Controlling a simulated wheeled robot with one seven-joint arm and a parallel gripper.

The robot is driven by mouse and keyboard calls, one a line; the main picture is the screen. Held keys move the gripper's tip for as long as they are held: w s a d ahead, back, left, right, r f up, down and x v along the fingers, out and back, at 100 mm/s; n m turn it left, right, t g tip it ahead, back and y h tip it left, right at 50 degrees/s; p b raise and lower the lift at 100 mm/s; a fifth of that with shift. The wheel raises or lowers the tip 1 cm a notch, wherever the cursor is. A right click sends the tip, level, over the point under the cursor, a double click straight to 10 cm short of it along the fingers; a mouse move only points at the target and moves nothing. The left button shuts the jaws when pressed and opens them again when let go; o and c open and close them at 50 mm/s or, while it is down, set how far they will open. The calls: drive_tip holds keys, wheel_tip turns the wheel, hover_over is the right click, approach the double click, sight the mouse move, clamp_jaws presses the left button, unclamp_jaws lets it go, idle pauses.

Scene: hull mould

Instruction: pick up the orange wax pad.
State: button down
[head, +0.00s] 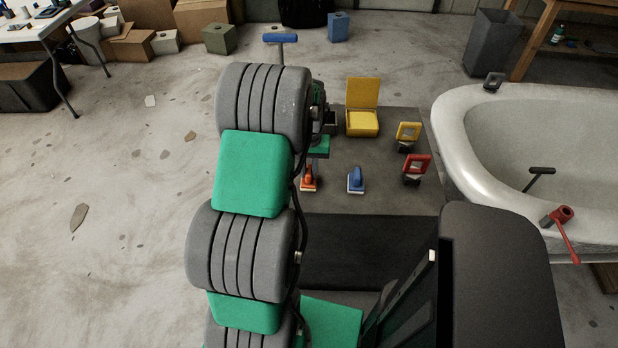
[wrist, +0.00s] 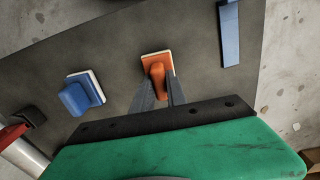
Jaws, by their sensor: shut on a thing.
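The orange wax pad (head: 309,178) has an orange handle on a pale-edged base. My gripper (wrist: 159,88) is shut on the handle of the pad. In the head view my gripper is mostly hidden behind my arm. I cannot tell whether the pad's base touches the mat.
A blue pad (head: 356,180) stands to the right of the orange one. A yellow open box (head: 362,122), a yellow-framed piece (head: 408,134) and a red-framed piece (head: 416,167) are also on the mat. The white hull mould (head: 455,125) borders the mat on the right.

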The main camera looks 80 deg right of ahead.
drive_tip(key=shift+r, duration=0.55)
drive_tip(key=s+a+r+b, duration=0.1)
drive_tip(key=s+a+r, duration=0.2)
drive_tip(key=s+r, duration=0.9)
drive_tip(key=shift+s+b, duration=0.4)
drive_tip(key=shift+s, duration=0.5)
drive_tip(key=c, duration=1.9)
unclamp_jaws()
clamp_jaws()
